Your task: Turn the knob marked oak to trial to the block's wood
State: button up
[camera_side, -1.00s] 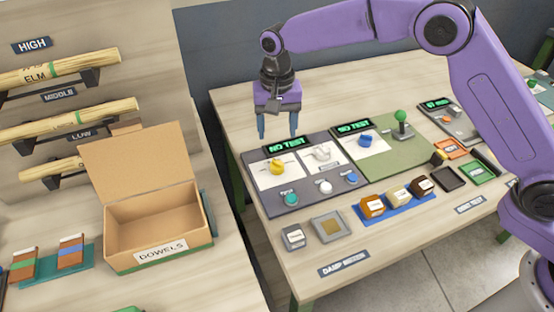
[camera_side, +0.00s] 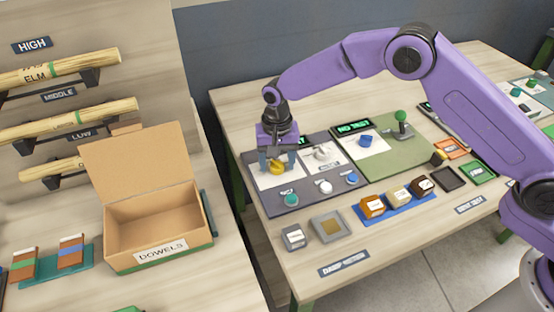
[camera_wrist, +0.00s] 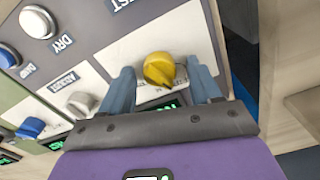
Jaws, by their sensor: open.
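A yellow knob (camera_side: 277,168) sits on a white plate at the left of the grey panel (camera_side: 290,206). My gripper (camera_side: 277,162) is lowered over it, with its fingers on either side. In the wrist view the yellow knob (camera_wrist: 159,69) shows between the two blue fingers of my gripper (camera_wrist: 165,85), which are open with gaps beside it. The print below the knob is partly hidden and too small to read. Several wood blocks, orange-brown (camera_side: 373,206), pale (camera_side: 398,196) and dark brown (camera_side: 422,186), stand on a blue mat.
A white knob (camera_side: 321,152) is close to the right of the yellow one. Teal (camera_side: 290,199), white (camera_side: 325,187) and blue (camera_side: 351,178) buttons line the panel's front. A green-knobbed lever (camera_side: 400,118) stands further right. An open dowels box (camera_side: 150,225) is at left.

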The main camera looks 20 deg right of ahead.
jog(key=c, duration=1)
jog(key=shift+c, duration=0.2)
jog(key=shift+n, duration=0.3)
jog(key=n, duration=0.4)
jog(key=shift+n, duration=2.1)
jog(key=shift+a, duration=0.1)
jog(key=o, duration=1)
jog(key=shift+o, duration=0.2)
jog(key=shift+r, duration=0.1)
